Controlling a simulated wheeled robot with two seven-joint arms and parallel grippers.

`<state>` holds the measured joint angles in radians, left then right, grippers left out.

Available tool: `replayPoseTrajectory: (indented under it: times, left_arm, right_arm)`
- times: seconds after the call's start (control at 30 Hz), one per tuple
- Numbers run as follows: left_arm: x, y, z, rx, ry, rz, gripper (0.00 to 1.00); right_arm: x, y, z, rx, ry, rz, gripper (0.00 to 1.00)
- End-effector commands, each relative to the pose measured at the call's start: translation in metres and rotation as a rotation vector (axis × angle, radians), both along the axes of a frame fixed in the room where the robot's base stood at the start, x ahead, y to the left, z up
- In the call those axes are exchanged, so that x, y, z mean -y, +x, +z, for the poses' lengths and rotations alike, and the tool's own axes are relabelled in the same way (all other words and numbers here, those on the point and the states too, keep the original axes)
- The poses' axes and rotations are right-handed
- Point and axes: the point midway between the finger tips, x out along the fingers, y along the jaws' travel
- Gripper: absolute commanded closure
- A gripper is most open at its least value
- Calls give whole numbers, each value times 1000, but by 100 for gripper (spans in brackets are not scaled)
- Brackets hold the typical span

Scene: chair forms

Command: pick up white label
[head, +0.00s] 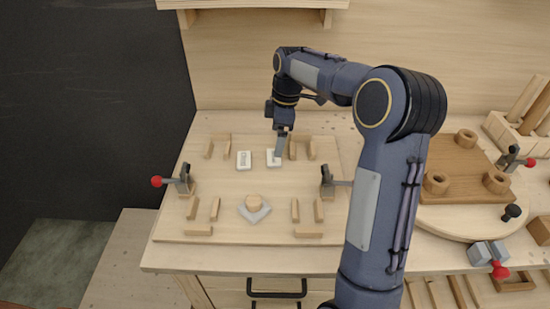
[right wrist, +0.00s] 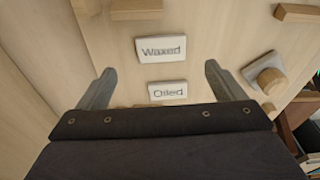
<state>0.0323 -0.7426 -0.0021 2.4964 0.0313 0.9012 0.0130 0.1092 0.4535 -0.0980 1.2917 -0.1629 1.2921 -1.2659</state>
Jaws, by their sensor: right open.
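Two white labels lie on the wooden board, the left label (head: 244,159) and the right label (head: 273,158) in the head view. In the right wrist view they read "Waxed" (right wrist: 161,48) and "Oiled" (right wrist: 167,91). My right gripper (head: 280,151) points down over the right label and partly covers it. In the wrist view my right gripper (right wrist: 160,70) is open, its fingers wide apart on either side of the labels with nothing between them. The height gap is hard to judge. My left gripper is not in view.
The board (head: 190,228) carries several upright wooden blocks and a grey tile with a wooden knob (head: 254,207). Red-tipped clamps (head: 184,180) stand at its edges. A brown board with wooden rings (head: 465,180) lies to the right.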

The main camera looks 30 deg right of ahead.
Motion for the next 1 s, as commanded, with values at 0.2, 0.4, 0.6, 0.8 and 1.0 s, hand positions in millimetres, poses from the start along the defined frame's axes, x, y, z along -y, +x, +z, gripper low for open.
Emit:
replayPoseTrajectory:
  times: [0.2, 0.4, 0.6, 0.8, 1.0]
  left_arm:
    - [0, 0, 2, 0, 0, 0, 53]
    - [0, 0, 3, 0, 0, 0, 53]
    - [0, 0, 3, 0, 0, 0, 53]
    - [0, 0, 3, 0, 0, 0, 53]
    - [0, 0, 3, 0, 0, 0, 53]
  right_arm:
    - [-3, -1, -28, -4, 1, -2, 11]
    - [-7, 1, -54, -1, 2, -3, 11]
    - [-7, 1, -59, 1, 2, -4, 11]
    - [-7, 1, -58, 2, 1, -4, 25]
    - [-7, 1, -58, 2, 1, -4, 52]
